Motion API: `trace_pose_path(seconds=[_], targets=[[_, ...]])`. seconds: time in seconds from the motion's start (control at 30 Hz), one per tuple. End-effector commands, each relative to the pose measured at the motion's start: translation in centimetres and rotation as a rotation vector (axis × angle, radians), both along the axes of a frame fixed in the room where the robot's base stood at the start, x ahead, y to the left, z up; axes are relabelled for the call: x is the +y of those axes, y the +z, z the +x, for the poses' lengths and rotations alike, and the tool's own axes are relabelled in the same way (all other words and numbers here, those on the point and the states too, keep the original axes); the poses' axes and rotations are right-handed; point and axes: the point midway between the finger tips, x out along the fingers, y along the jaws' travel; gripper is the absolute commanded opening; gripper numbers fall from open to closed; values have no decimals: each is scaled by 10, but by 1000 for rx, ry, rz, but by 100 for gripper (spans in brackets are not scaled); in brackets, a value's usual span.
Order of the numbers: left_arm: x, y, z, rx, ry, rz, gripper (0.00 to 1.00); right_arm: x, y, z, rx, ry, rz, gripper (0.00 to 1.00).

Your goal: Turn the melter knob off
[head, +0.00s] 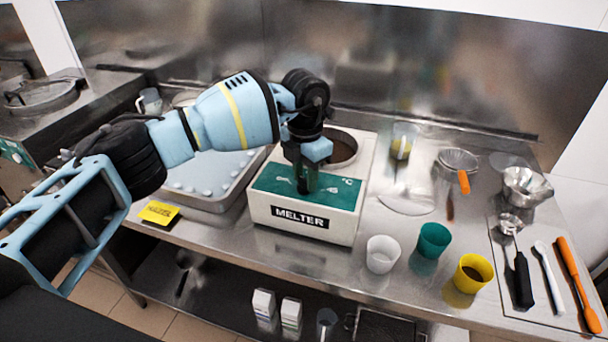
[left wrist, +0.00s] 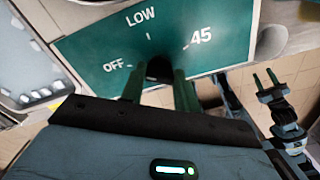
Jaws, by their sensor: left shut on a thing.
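The melter (head: 352,215) is a white box with a green panel and a round opening on top. My left gripper (head: 305,186) comes down onto the green panel and hides the knob in the head view. In the left wrist view its two green fingers (left wrist: 160,82) are shut on the dark melter knob (left wrist: 159,68). OFF lies left of the knob, LOW above it and 45 to the right. The knob's pointer cannot be made out. My right gripper (left wrist: 265,79) shows at the right of the left wrist view, its fingers apart and empty, away from the melter.
A metal tray (head: 237,192) stands left of the melter, with a yellow note (head: 158,212) at the counter edge. White (head: 382,254), green (head: 433,240) and yellow (head: 472,273) cups stand at the right front. Utensils lie farther right.

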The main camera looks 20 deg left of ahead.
Motion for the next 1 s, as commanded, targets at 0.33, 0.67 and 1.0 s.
trace_pose_path(seconds=[0.33, 0.67, 1.0], targets=[[0, 1, 1, -2, 176, -1, 8, 0, 1, 1, -4, -1, 0, 43], [0, 1, 1, -1, 223, -1, 8, 0, 2, 1, -5, -1, 0, 43], [1, 1, 1, -1, 224, -1, 35, 0, 2, 1, -5, 0, 1, 43]])
